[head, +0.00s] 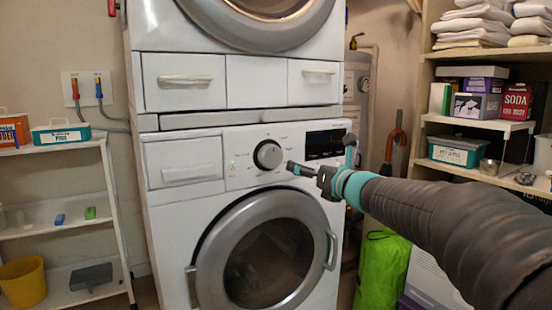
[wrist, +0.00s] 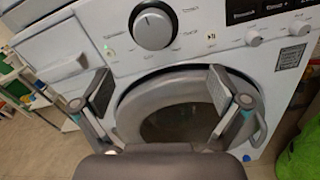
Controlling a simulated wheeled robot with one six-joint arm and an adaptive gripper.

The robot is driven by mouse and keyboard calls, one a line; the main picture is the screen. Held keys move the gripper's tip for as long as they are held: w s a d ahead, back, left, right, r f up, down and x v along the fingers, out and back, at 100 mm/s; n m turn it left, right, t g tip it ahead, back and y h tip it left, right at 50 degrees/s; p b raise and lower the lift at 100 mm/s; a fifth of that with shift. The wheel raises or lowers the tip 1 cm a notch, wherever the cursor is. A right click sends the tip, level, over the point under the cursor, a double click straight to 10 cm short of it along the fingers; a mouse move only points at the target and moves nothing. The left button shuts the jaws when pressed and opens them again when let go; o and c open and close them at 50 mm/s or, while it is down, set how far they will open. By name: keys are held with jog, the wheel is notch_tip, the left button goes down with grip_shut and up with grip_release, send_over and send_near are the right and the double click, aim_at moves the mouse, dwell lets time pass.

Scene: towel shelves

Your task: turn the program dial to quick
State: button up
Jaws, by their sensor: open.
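My gripper (head: 320,168) is in front of the panel, to the right of the dial and slightly lower. In the wrist view my gripper (wrist: 160,95) has its two fingers wide apart, below the dial, with nothing between them. It appears clear of the dial.
The round washer door (head: 265,255) is below the panel, with a handle at its right. A dark display (head: 326,143) is right of the dial. A second machine is stacked above. Shelves (head: 55,212) stand at the left, and loaded shelves (head: 480,122) at the right.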

aim_at(274, 158)
jog(key=shift+n+g+y, duration=0.3)
jog(key=shift+n, duration=0.4)
jog(key=p+x, duration=0.1)
jog(key=x, duration=0.6)
jog(key=p+x, duration=0.1)
jog(key=x, duration=0.6)
jog(key=shift+a+f, duration=0.1)
jog(key=shift+a, duration=0.3)
jog(key=shift+c, duration=0.3)
jog(key=c, duration=1.1)
